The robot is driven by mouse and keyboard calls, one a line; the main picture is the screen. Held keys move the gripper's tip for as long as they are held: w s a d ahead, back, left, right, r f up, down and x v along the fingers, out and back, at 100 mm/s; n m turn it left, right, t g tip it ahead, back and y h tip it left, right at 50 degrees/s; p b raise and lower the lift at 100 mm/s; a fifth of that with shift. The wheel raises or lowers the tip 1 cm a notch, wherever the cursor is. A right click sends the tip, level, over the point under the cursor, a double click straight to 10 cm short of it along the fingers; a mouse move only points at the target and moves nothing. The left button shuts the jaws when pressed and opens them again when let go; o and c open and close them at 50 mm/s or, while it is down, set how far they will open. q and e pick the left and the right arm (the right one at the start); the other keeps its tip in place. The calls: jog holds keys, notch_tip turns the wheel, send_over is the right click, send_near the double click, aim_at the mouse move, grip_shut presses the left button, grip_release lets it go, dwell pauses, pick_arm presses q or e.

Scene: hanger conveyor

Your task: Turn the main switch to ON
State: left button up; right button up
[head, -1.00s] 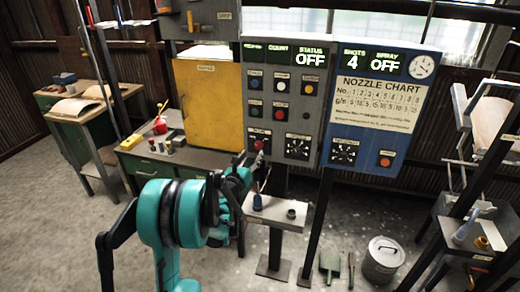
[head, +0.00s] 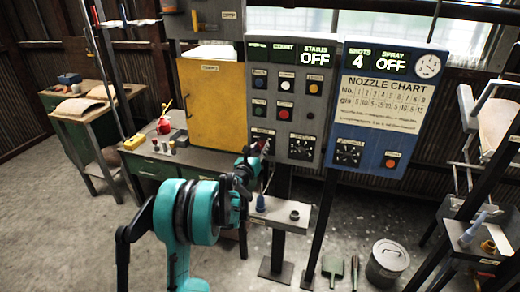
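The grey control panel (head: 313,112) stands in the middle, with its STATUS display (head: 314,57) reading OFF. The main switch (head: 265,145) seems to be the red knob at the panel's lower left, under a small label; my gripper partly covers it. My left gripper (head: 258,158) reaches up from below, right at this knob. The fingers are small and dark here, so I cannot tell whether they are open or shut, or whether they touch the knob. My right gripper is out of view.
A dark dial (head: 302,148) sits just right of the knob. A blue panel (head: 380,110) with a nozzle chart stands to the right, a yellow cabinet (head: 212,105) to the left. A small grey shelf (head: 279,219) with a blue-topped item (head: 260,203) lies below the gripper.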

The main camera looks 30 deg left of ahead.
pick_arm(q)
jog(key=shift+m, duration=0.4)
jog(key=m, duration=0.3)
jog(key=shift+m, duration=0.3)
jog(key=m, duration=0.4)
jog(key=shift+d+g, duration=0.1)
jog(key=shift+g, duration=0.2)
jog(key=m, duration=0.4)
jog(key=shift+m, duration=0.4)
jog(key=m, duration=0.4)
jog(key=shift+d+y, duration=0.1)
jog(key=shift+y, duration=0.3)
jog(key=o, duration=1.2)
jog(key=shift+c, duration=0.2)
